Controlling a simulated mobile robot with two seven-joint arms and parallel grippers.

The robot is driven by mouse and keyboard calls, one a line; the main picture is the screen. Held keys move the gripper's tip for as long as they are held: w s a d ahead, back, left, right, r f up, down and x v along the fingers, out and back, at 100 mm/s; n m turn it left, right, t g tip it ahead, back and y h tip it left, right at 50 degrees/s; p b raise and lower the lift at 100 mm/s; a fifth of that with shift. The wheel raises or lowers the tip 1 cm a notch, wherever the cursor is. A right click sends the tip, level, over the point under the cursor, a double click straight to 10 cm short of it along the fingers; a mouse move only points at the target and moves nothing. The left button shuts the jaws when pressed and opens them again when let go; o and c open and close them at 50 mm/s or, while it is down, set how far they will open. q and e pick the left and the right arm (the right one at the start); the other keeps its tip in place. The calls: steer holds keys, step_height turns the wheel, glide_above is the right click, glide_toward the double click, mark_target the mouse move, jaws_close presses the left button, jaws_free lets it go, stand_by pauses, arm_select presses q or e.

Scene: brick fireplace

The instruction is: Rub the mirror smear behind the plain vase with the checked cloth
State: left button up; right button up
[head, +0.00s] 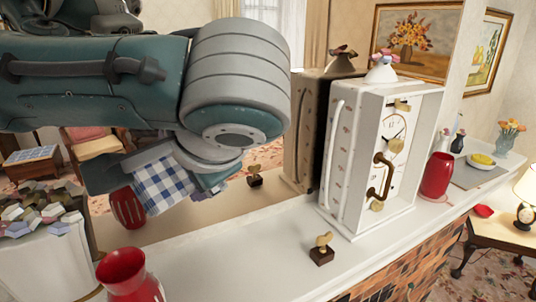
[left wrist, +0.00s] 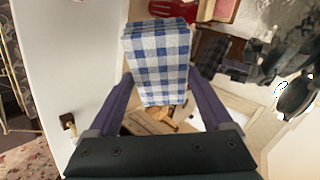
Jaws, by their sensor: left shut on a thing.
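The blue-and-white checked cloth (head: 165,186) hangs from my left gripper (head: 192,170), in front of the mirror (head: 215,212) above the mantel. In the left wrist view the cloth (left wrist: 157,62) lies between the two purple fingers, which are shut on it. A red vase (head: 130,278) stands on the mantel at the lower left, and its reflection shows below the cloth. A second red vase (head: 437,177) stands right of the clock. I cannot tell for sure which vase is the plain one. No smear can be made out; my arm and the cloth hide part of the mirror. My right gripper is not in view.
A tall white clock (head: 377,160) with a brass handle stands on the white mantel (head: 275,260). A small wooden ornament (head: 322,250) on a dark base stands left of it. A yellow dish (head: 482,161) and flowers (head: 508,135) stand farther right. The mantel between red vase and ornament is clear.

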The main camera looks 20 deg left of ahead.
mark_target(189, 187)
arm_select(q)
steer(key=a+f+m+t+y, duration=0.1)
steer(key=w+a+f+m+t, duration=0.1)
steer(key=m+t, duration=0.1)
steer(key=shift+a+f+y, duration=0.1)
steer(key=shift+y, duration=0.3)
steer(key=shift+w+a+f+m+t, duration=0.1)
steer(key=shift+m+t, duration=0.7)
steer(key=shift+t, duration=0.2)
steer(key=shift+f+m+t, duration=0.1)
steer(key=shift+m+t, duration=0.5)
steer(key=shift+t, duration=0.3)
steer(key=t, duration=0.1)
steer(key=d+m, duration=0.1)
steer(key=d+f+m+t+h+b, duration=0.1)
steer(key=shift+s+t, duration=0.25)
steer(key=shift+t, duration=0.05)
step_height(189, 187, down, 6)
steer(key=b, duration=0.5)
steer(key=w+a+b, duration=0.1)
steer(key=w+a, duration=0.3)
steer(key=shift+a+r, duration=0.15)
steer(key=shift+a, duration=0.15)
steer(key=shift+w+a+b, duration=0.6)
steer(key=shift+w+a, duration=0.05)
steer(key=shift+a, duration=0.1)
